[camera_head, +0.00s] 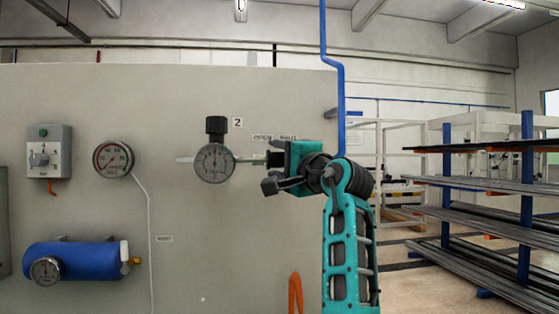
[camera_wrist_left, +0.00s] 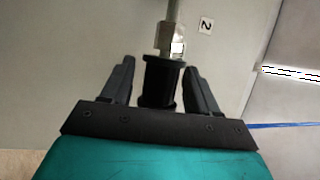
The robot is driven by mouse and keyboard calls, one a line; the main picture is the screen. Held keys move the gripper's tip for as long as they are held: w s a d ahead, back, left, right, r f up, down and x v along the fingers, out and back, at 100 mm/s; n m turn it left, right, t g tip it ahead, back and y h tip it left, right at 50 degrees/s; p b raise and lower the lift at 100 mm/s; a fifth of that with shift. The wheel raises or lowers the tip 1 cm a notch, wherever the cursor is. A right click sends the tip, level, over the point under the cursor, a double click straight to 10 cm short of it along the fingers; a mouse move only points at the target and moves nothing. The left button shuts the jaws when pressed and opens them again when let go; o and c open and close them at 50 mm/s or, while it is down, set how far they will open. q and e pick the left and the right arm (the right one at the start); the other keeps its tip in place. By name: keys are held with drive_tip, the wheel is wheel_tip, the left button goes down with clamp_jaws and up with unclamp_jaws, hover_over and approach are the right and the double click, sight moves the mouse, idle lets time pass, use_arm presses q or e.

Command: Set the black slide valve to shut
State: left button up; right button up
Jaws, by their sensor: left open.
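My left gripper (camera_wrist_left: 159,66) is open, with one finger on each side of the sleeve and a visible gap on both sides. In the head view, my left gripper (camera_head: 275,160) is at the right end of the pipe, below the OPEN label (camera_head: 262,137) and SHUT label (camera_head: 288,138). The gripper and wrist hide most of the valve there, so its position against the labels is unclear. My right gripper is not in view.
A dial gauge (camera_head: 215,163) with a black top sits on the pipe left of the gripper, beside a "2" label (camera_head: 237,122). Another gauge (camera_head: 113,158), a switch box (camera_head: 49,151) and a blue cylinder (camera_head: 75,261) are further left. A rack (camera_head: 527,170) stands right.

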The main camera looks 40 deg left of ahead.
use_arm(q)
clamp_jaws()
idle(0.4)
